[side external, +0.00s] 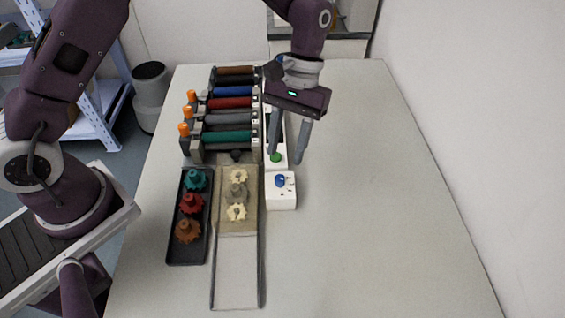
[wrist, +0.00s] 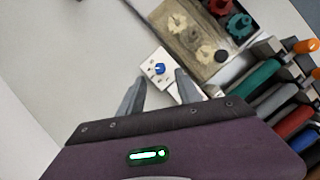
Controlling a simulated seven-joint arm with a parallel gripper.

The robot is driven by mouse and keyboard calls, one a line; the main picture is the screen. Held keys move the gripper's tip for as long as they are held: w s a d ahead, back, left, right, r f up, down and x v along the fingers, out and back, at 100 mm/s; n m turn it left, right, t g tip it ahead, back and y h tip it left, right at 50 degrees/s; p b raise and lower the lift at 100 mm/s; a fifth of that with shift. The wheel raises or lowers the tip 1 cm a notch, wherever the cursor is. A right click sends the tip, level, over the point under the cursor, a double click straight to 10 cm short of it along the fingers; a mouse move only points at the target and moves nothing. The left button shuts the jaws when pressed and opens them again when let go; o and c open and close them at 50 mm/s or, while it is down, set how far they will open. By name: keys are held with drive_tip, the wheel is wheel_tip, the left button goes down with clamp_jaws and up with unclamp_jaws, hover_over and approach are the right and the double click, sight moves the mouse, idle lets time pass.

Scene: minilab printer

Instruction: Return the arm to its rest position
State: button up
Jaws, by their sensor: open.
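My gripper (side external: 287,150) hangs over the right side of the roller machine, above a white box with a green button (side external: 276,157). Its two fingers are apart with nothing between them. In the wrist view the open fingertips (wrist: 158,80) point toward a white box with a blue knob (wrist: 159,69). That knob box (side external: 281,190) stands just in front of the green-button box in the side view. My gripper is partly in front of the green-button box. Whether the fingertips touch anything there I cannot tell.
A roller rack (side external: 228,108) with colored rollers and orange knobs stands left of my gripper. A black tray (side external: 173,248) holds teal, red and brown gears. Pale and grey gears lie on a tan bed (side external: 222,222). The table's right side (side external: 390,200) is clear, with a wall beyond.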

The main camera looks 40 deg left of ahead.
drive_tip(key=shift+w+a+r, duration=0.1)
drive_tip(key=shift+w+r, duration=0.1)
drive_tip(key=shift+r, duration=0.35)
drive_tip(key=s+a+r+m+t, duration=0.1)
drive_tip(key=s+a+r+t, duration=0.1)
drive_tip(key=r, duration=0.4)
drive_tip(key=s+a+r+t, duration=0.1)
drive_tip(key=s+a+r, duration=0.2)
drive_tip(key=r, duration=0.4)
drive_tip(key=s+a+r+m+t, duration=0.1)
drive_tip(key=s+a+r+t, duration=0.1)
drive_tip(key=s, duration=0.5)
drive_tip(key=s+a+r+m+t+y, duration=0.1)
drive_tip(key=s+a+r+t, duration=0.2)
drive_tip(key=s, duration=0.5)
drive_tip(key=shift+a+r+t, duration=0.15)
drive_tip(key=shift+a+t, duration=0.65)
drive_tip(key=shift+t, duration=0.1)
